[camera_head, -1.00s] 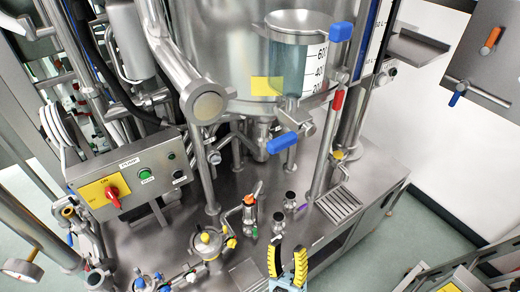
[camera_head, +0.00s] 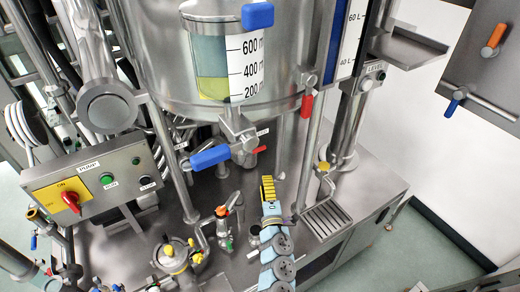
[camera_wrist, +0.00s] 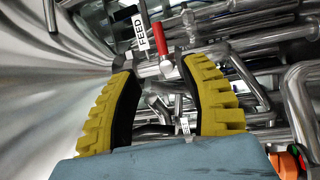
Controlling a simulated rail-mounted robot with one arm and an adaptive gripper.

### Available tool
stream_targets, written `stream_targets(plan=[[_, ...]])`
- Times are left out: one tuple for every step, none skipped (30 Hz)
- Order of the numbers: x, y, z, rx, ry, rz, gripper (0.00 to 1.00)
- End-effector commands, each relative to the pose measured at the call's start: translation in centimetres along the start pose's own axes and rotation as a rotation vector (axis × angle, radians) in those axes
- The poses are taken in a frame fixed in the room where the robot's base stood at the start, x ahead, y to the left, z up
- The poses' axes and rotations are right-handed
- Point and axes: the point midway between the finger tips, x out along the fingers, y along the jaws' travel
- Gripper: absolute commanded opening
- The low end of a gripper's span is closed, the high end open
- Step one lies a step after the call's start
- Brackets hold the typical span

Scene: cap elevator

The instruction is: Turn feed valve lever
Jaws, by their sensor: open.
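The feed valve lever (camera_wrist: 159,38) is a small red handle beside a white FEED label (camera_wrist: 140,30) in the wrist view. It sits on a metal valve body under the tank. In the head view the red lever (camera_head: 259,150) shows just behind the tank's outlet. My gripper (camera_head: 267,183) is below it in the head view, with yellow ridged fingers pointing up toward the tank's underside. In the wrist view my gripper (camera_wrist: 161,82) is open and empty. The lever lies ahead of the fingertips, in line with the gap and apart from both fingers.
The steel tank (camera_head: 165,60) fills the upper middle. A blue-handled outlet valve (camera_head: 210,157) hangs left of my gripper. A vertical pipe (camera_head: 308,140) with a red handle stands to the right. Pipes (camera_wrist: 300,95) crowd the wrist view's right side. A drain grate (camera_head: 327,218) lies below right.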

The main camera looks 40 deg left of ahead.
Motion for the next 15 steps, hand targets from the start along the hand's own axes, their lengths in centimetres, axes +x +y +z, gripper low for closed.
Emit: stream_targets(plan=[[0.7,0.1,0.1,0.001,0.0,0.001,0.45],[1.0,0.1,0.1,0.001,-0.001,0.001,0.45],[1.5,0.1,0.1,0.002,-0.002,0.002,0.45],[1.8,0.1,0.1,0.003,-0.002,0.003,0.45],[2.1,0.1,0.1,0.003,-0.001,0.003,0.45],[2.5,0.1,0.1,0.002,-0.001,0.003,0.45],[2.8,0.1,0.1,0.002,0.0,0.003,0.45],[3.1,0.1,0.1,0.002,0.001,0.002,0.45],[3.6,0.1,0.1,0.003,0.001,0.002,0.45],[3.9,0.1,0.1,0.003,0.0,0.002,0.45],[4.2,0.1,0.1,0.003,0.0,0.003,0.45],[4.6,0.1,0.1,0.004,0.0,0.003,0.45],[4.9,0.1,0.1,0.003,0.0,0.004,0.45],[5.2,0.1,0.1,0.002,0.0,0.004,0.45],[5.6,0.1,0.1,0.002,0.0,0.003,0.45]])
